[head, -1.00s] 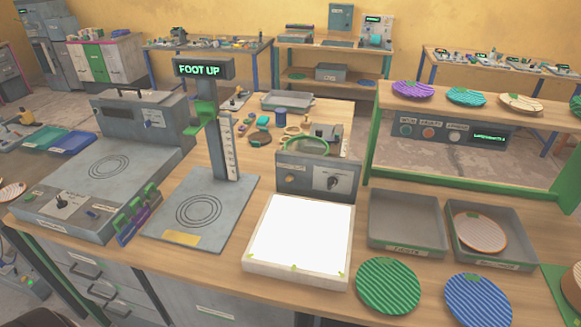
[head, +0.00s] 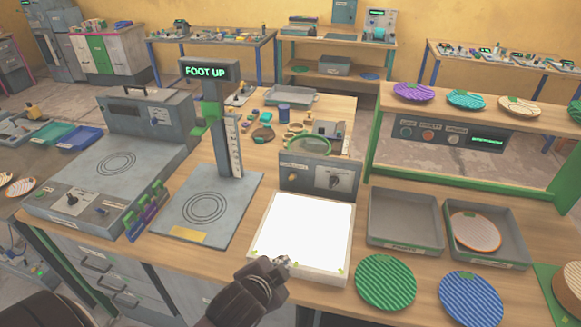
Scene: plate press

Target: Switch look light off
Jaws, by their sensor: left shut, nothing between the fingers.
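The look light is a flat panel (head: 303,229) in a pale frame, glowing bright white at the front middle of the bench. Behind it stands a grey control box (head: 304,179) with a white label plate and a dark knob (head: 333,181); the label is too small to read. My left gripper (head: 286,262) is shut and empty, at the panel's front left edge, its tips overlapping the frame in the picture. I cannot tell whether it touches the frame. My right gripper is out of view.
Left of the panel is a stand with a "FOOT UP" display (head: 206,72) and a tall post. A green plate (head: 386,283) and a blue plate (head: 471,299) lie near the front edge.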

